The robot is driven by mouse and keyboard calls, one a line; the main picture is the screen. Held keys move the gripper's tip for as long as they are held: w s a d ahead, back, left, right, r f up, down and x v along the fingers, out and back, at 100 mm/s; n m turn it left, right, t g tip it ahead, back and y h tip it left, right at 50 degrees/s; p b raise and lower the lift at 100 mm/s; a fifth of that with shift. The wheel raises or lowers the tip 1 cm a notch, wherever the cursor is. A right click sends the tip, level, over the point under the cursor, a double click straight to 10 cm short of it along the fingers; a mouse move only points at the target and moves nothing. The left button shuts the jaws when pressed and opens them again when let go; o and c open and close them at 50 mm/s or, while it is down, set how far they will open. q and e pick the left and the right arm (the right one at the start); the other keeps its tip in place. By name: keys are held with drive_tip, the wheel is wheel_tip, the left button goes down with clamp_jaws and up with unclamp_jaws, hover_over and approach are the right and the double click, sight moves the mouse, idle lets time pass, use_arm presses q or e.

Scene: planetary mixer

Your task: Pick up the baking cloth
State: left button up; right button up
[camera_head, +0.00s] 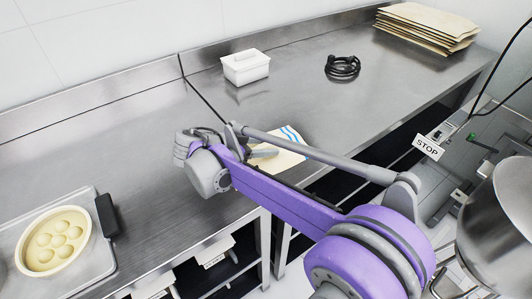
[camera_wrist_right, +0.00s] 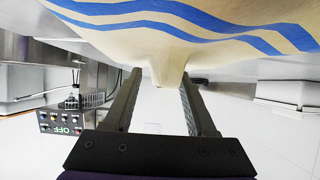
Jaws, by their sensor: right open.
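The baking cloth (camera_head: 284,160) is cream with blue stripes and lies at the front edge of the steel counter in the head view, partly hidden by my right arm. In the right wrist view the cloth (camera_wrist_right: 140,40) fills the top, and a narrow fold hangs down toward the gap between the fingers. My right gripper (camera_wrist_right: 160,80) is open, with one finger on each side of that fold. In the head view my right gripper (camera_head: 264,153) is at the cloth, mostly hidden behind the arm. My left gripper is not in view.
A tray (camera_head: 93,271) with a bowl of dough pieces (camera_head: 55,240) stands at the left. A white container (camera_head: 245,67), a coiled black cable (camera_head: 342,67) and a stack of brown sacks (camera_head: 428,27) stand farther back. A steel mixer bowl (camera_head: 500,225) is at the right.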

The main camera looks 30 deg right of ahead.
drive_tip(key=shift+d+f, duration=0.25)
drive_tip(key=shift+d, duration=0.2)
clamp_jaws()
drive_tip(key=shift+r, duration=0.15)
